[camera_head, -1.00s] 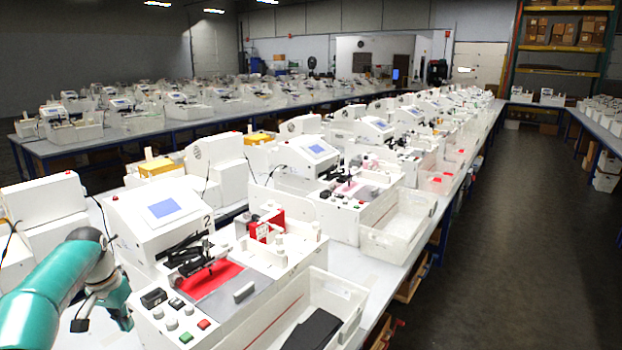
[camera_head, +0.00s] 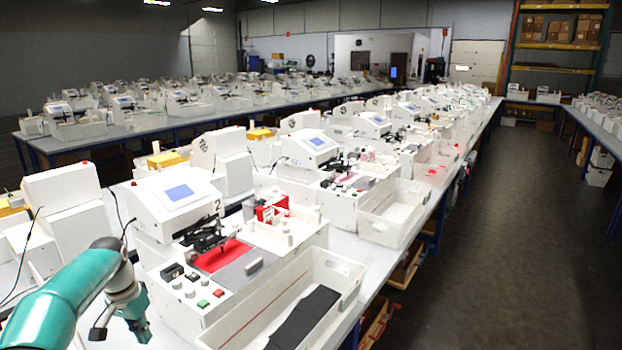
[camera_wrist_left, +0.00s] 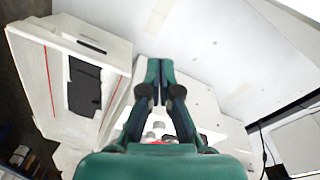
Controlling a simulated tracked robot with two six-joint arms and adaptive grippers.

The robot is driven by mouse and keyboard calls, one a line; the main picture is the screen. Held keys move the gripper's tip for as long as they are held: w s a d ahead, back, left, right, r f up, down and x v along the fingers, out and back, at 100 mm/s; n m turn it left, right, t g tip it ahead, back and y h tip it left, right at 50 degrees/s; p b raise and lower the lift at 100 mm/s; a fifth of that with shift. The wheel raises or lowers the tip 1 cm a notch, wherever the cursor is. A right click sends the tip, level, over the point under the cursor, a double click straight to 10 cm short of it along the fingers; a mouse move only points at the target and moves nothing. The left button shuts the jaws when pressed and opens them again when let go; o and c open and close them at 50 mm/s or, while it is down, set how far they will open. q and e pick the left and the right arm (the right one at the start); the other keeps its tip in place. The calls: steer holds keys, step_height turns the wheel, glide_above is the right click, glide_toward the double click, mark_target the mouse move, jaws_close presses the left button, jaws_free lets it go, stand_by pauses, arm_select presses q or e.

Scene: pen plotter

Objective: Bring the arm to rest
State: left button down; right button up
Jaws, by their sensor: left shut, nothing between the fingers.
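My left arm comes in from the lower left of the head view, teal with grey joints. Its gripper (camera_head: 138,325) points down over the table, to the left of the nearest plotter machine (camera_head: 172,250). In the left wrist view the left gripper (camera_wrist_left: 156,90) has its two fingers together, with nothing between them. The machine (camera_wrist_left: 205,110) lies partly behind the fingers there, apart from them as far as I can tell. The machine has a screen, a red pad (camera_head: 222,256) and coloured buttons. My right gripper is not in view.
A white bin (camera_head: 345,275) holding a dark flat item (camera_head: 303,318) stands at the machine's right front; it also shows in the wrist view (camera_wrist_left: 118,55). More machines line the long table (camera_head: 372,262) behind. The aisle floor (camera_head: 505,240) on the right is clear.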

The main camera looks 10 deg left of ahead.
arm_select(q)
steer(key=s+d+f+g, duration=0.1)
steer(key=s+d+f, duration=0.2)
steer(key=d+f, duration=0.3)
steer(key=s+d+f+m+g+h, duration=0.1)
steer(key=s+d+f, duration=0.2)
steer(key=d+f, duration=0.4)
steer(key=s+d+f+m+g+h+b, duration=0.1)
steer(key=s+d+f, duration=0.2)
steer(key=d+f, duration=0.3)
steer(key=shift+s+d+f+g, duration=0.15)
steer(key=shift+f+g, duration=0.15)
steer(key=shift+f, duration=0.3)
steer(key=s+d+f+n+t, duration=0.1)
steer(key=s+d+f, duration=0.2)
steer(key=s, duration=0.3)
steer(key=s+d+f+n+t+h, duration=0.1)
steer(key=s+d+f+n, duration=0.1)
steer(key=s+d, duration=0.3)
steer(key=s+d+f+n+t, duration=0.1)
steer(key=s+d+f, duration=0.2)
steer(key=s+d, duration=0.2)
steer(key=shift+s+f+n+h, duration=0.3)
steer(key=shift+s+f, duration=0.05)
steer(key=shift+s, duration=0.85)
